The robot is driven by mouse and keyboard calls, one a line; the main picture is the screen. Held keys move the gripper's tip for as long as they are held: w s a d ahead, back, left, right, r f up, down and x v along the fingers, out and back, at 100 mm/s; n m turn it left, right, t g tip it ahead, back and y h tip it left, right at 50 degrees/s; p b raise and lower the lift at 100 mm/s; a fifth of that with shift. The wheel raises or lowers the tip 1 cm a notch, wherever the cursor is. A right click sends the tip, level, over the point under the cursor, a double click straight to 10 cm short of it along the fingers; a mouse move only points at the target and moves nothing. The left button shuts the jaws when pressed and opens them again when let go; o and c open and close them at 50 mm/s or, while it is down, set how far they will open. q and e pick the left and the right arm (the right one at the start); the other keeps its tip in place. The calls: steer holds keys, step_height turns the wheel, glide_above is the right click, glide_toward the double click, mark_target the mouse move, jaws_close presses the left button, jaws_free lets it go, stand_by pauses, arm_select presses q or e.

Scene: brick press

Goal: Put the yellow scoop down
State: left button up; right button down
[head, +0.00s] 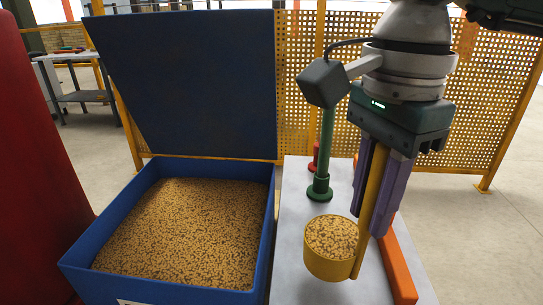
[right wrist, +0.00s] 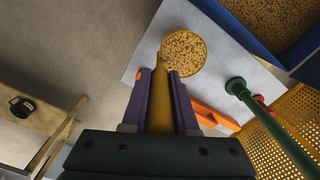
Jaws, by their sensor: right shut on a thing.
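The yellow scoop (head: 329,262) is a round cup full of tan pellets with a long upright handle. My right gripper (head: 378,200) is shut on the handle, with a purple finger on each side. The cup hangs over the grey table (head: 300,205); I cannot tell whether its base touches the top. In the right wrist view the scoop (right wrist: 184,53) shows ahead of my right gripper (right wrist: 160,95), handle between the fingers. My left gripper is not in view.
A blue bin (head: 270,225) of pellets with its lid (head: 190,85) raised stands left of the table. A green post (head: 320,185), a red piece (head: 315,155) behind it and an orange bar (head: 400,270) are on the table. A yellow mesh fence (head: 490,100) stands behind.

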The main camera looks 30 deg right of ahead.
mark_target(364, 231)
steer(key=shift+f+b, duration=1.45)
steer(key=shift+f, duration=0.95)
steer(key=c, duration=0.7)
jaws_free()
steer(key=shift+r, duration=0.5)
step_height(364, 231, up, 11)
steer(key=shift+r+p, duration=0.15)
steer(key=shift+p, duration=0.3)
